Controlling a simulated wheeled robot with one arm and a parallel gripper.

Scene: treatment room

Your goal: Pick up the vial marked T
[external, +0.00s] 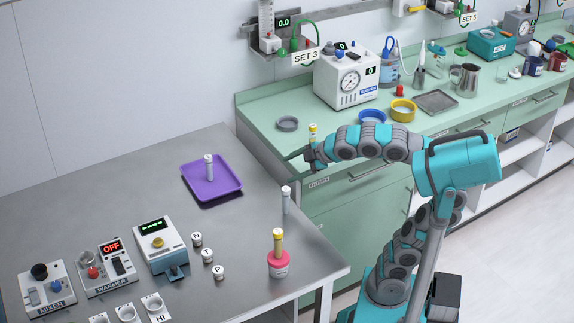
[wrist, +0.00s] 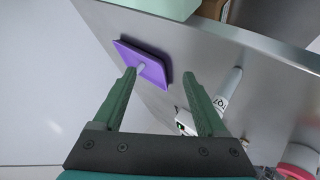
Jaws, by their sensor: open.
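My gripper (external: 300,158) is open and empty, above the right back side of the grey table; its fingers also show in the wrist view (wrist: 160,76). A slim vial with a pale cap (external: 286,200) stands near the table's right edge, below my gripper. Another pale-capped vial (external: 209,167) stands on the purple tray.
Small white pieces lettered N (external: 196,239), T (external: 207,255) and P (external: 219,272) stand mid-table. The purple tray (external: 225,191) is at the back; the pink holder (external: 278,267) is at the front right. A green counter (external: 270,110) borders the table. Devices fill the front left.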

